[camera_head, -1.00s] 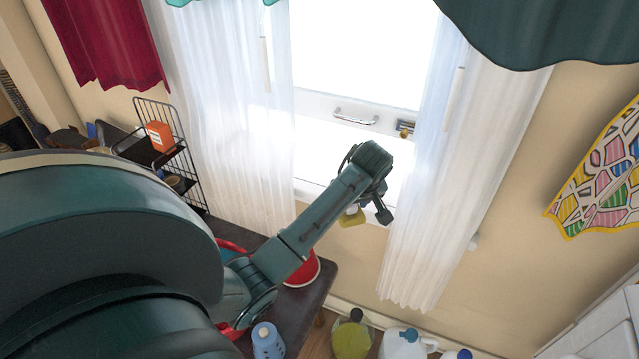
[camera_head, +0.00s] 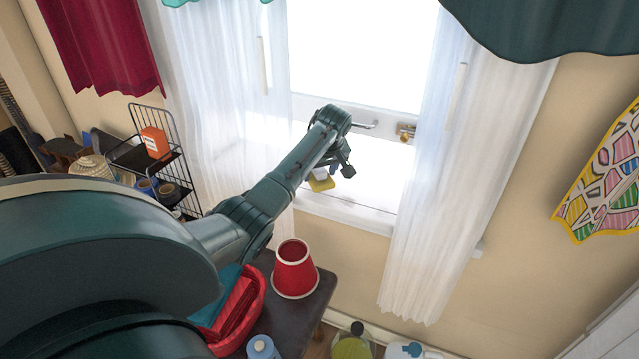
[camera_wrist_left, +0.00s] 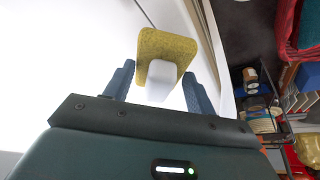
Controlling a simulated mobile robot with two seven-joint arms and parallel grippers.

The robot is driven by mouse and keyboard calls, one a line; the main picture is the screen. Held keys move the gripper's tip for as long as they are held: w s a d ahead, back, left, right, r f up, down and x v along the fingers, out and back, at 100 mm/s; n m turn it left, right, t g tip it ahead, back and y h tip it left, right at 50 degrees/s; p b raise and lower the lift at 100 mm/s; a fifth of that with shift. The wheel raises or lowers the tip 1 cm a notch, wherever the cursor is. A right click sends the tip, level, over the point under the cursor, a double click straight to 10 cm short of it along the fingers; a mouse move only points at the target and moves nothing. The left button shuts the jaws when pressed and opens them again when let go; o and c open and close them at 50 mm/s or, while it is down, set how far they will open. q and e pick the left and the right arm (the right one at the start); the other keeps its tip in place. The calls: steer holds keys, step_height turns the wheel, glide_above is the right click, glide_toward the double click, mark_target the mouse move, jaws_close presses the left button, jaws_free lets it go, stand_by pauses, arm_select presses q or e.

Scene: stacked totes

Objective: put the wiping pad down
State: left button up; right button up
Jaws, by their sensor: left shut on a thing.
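My left gripper (camera_head: 335,172) is in front of the bright window, above the sill. It is shut on the wiping pad (camera_head: 322,184), a yellow pad with a white grip block. In the left wrist view the yellow pad (camera_wrist_left: 166,45) sticks out beyond the fingers (camera_wrist_left: 154,88), with its white block between them. The white window sill (camera_head: 345,213) is below and behind the pad. I cannot tell whether the pad touches anything besides the fingers. My right gripper is not in view.
A dark table (camera_head: 282,322) holds a red lampshade-like bucket (camera_head: 294,270), a red basket (camera_head: 243,309) and a blue-topped bottle (camera_head: 262,347). A wire rack (camera_head: 160,155) stands left of the window. White curtains (camera_head: 228,120) hang at both sides. Several bottles stand on the floor at the bottom.

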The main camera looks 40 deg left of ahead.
mark_target(319, 181)
arm_select(q)
steer(key=shift+w+a, duration=0.1)
steer(key=shift+a, duration=0.1)
steer(key=shift+f, duration=0.3)
step_height(319, 181, down, 2)
steer(key=shift+f+b, duration=0.2)
steer(key=shift+b, duration=0.2)
steer(key=shift+f, duration=0.4)
steer(key=o, duration=0.9)
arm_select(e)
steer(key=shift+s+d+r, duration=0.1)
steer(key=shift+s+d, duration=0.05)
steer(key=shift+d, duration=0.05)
